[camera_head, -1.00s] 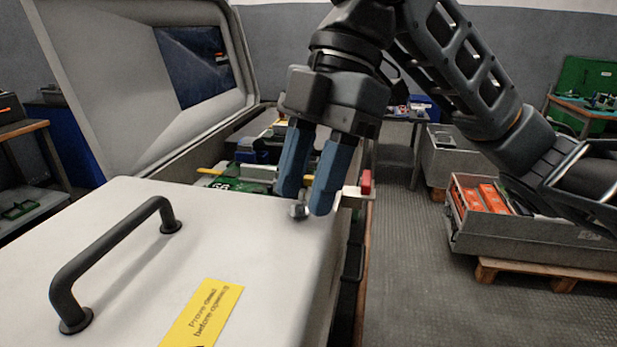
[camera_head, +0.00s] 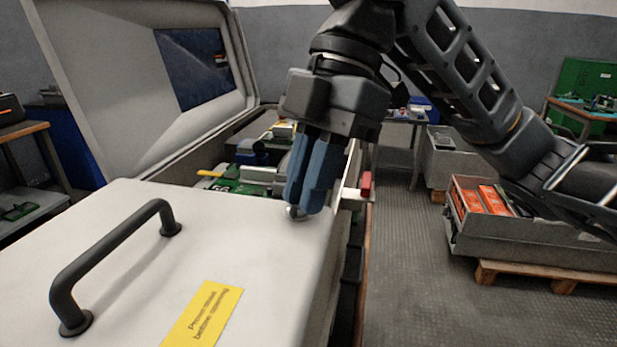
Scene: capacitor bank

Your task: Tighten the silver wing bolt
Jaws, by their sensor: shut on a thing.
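The silver wing bolt (camera_head: 295,212) sits at the far right corner of the white cabinet lid (camera_head: 240,245). Only its lower part shows below the fingertips; the rest is hidden between the fingers. My gripper (camera_head: 303,208) comes down from above with its two blue fingers close together. It is shut on the wing bolt.
A black handle (camera_head: 115,260) and a yellow warning label (camera_head: 203,316) are on the lid. Behind the bolt is the open cabinet with green boards (camera_head: 235,187). A red-tipped lever (camera_head: 366,186) sticks out just right of the fingers.

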